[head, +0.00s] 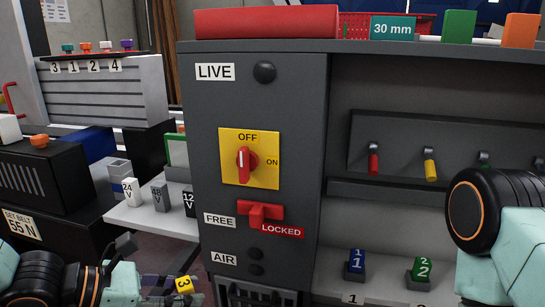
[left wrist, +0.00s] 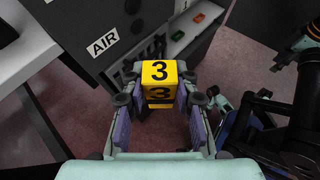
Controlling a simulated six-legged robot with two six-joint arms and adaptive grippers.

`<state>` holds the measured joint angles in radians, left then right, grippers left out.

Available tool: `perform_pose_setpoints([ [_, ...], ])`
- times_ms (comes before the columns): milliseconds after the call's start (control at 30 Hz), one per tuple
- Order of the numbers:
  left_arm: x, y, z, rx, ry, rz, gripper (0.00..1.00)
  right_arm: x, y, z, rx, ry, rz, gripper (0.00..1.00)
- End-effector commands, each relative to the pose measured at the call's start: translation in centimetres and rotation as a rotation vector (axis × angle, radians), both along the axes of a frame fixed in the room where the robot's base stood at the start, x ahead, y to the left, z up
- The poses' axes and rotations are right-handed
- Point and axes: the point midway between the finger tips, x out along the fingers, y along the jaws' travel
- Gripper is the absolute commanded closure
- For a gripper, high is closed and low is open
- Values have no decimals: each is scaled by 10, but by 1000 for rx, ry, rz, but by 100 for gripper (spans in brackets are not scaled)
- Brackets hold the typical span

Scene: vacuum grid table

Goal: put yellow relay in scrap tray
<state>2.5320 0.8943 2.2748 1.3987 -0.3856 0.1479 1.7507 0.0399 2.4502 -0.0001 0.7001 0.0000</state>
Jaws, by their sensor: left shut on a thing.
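The yellow relay (head: 184,284), a block marked 3, shows at the bottom of the head view. It also shows in the left wrist view (left wrist: 160,72). My left gripper (head: 168,287) is shut on it, with a finger on either side in the left wrist view (left wrist: 162,98). The relay is held in the air over the reddish floor, in front of the dark cabinet. My right arm is at the right edge of the head view, but its gripper is out of frame. I cannot make out which thing is the scrap tray.
The dark cabinet (head: 210,150) has a yellow switch plate (head: 232,172) and a red FREE/LOCKED handle (head: 262,213). Blue relay 1 (head: 356,262) and green relay 2 (head: 423,270) stand on its grey shelf. A red mesh basket (head: 350,24) is on top. White, grey and black blocks stand on the left shelf (head: 150,216).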

Motion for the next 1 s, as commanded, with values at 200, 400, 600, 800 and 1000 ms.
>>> perform_pose_setpoints([
  [200, 15, -4, 70, 5, -2, -48, 100, 0, 0, 52, 0, 0, 0, 60],
  [400, 29, -6, 127, 4, -3, -75, 100, 0, 0, 90, 0, 1, 0, 60],
  [600, 43, -8, 186, 3, -3, -81, 100, 0, 0, 128, 0, 1, 0, 60],
  [800, 58, -10, 246, 2, -3, -68, 100, 0, 0, 166, 0, 1, 0, 60],
  [1000, 71, -13, 307, 1, -4, -41, 100, 0, 0, 202, 0, 0, 0, 60],
])
